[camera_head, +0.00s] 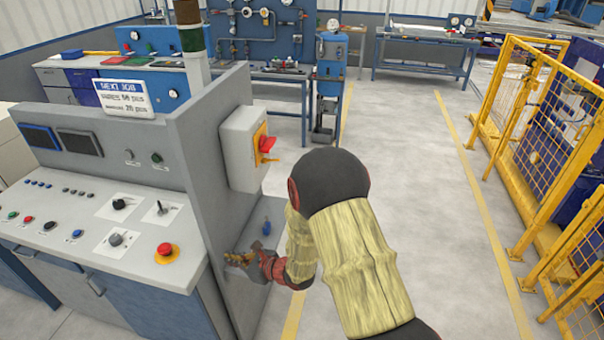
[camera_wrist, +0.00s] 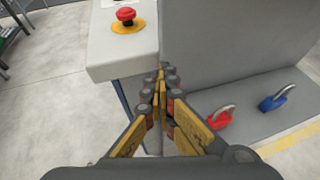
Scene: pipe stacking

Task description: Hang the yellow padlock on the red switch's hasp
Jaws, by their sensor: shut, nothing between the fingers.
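The red switch (camera_head: 266,145) sits on a yellow plate on the side of a pale grey box, fixed to the upright panel; its hasp is too small to make out. My gripper (camera_head: 230,259) is low beside that panel, below the switch and apart from it. In the wrist view my gripper (camera_wrist: 162,76) has its fingertips together with nothing between them. I cannot make out the yellow padlock in either view; the gripper's own yellow fingers cover part of the shelf.
A blue padlock (camera_wrist: 275,102) and a red padlock (camera_wrist: 219,119) lie on the grey shelf (camera_wrist: 262,128), right of my fingers. The console's corner with a red emergency button (camera_wrist: 125,14) is to the left. Open floor (camera_head: 420,200) lies right of my arm, before a yellow fence (camera_head: 550,130).

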